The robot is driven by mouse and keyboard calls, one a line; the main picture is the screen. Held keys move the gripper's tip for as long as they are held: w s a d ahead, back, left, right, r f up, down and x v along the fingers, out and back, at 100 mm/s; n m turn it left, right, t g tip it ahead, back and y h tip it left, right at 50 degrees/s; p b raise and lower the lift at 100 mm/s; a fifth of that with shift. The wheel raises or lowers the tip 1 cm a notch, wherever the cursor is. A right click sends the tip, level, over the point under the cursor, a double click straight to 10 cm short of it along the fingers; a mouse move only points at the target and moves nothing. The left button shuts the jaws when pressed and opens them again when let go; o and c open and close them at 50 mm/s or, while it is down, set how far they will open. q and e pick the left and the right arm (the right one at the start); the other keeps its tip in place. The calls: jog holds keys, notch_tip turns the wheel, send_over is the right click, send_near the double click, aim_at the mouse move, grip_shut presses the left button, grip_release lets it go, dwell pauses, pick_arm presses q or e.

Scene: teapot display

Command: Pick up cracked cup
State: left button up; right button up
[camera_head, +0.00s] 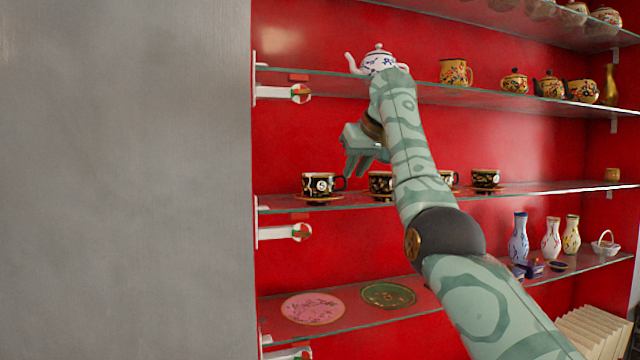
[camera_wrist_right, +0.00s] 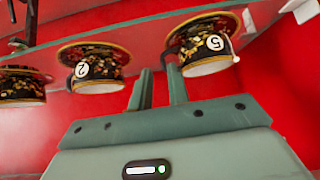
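Several black, gold-rimmed cups with floral decoration stand on saucers on the middle glass shelf. The leftmost cup (camera_head: 317,186) has a round white label. Another cup (camera_head: 380,184) is partly behind my right arm, and one (camera_head: 486,178) stands farther right. In the right wrist view, cups appear upside down: one labelled 5 (camera_wrist_right: 197,45), one labelled 2 (camera_wrist_right: 104,72), and a third (camera_wrist_right: 20,86) at the left edge. I cannot make out a crack on any cup. My left gripper is out of view.
A white-and-blue teapot (camera_head: 378,60) stands on the shelf above, behind my right arm. Plates (camera_head: 313,308), vases (camera_head: 551,238) and a small basket (camera_head: 605,244) stand on the lower shelf. A grey wall (camera_head: 125,180) bounds the left.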

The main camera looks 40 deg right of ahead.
aim_at(346, 182)
jog(key=p+x, duration=0.3)
jog(key=x, duration=0.1)
jog(key=shift+w+a+f+p, duration=0.1)
jog(key=shift+w+a+p, duration=0.05)
jog(key=shift+w+p, duration=0.15)
jog(key=shift+w+f, duration=0.2)
jog(key=shift+f, duration=0.1)
jog(key=shift+s+r, duration=0.1)
jog(key=shift+s, duration=0.1)
grip_shut()
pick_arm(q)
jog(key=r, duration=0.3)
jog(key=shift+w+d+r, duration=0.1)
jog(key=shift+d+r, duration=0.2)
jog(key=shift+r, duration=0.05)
pick_arm(e)
jog(key=shift+w, duration=0.1)
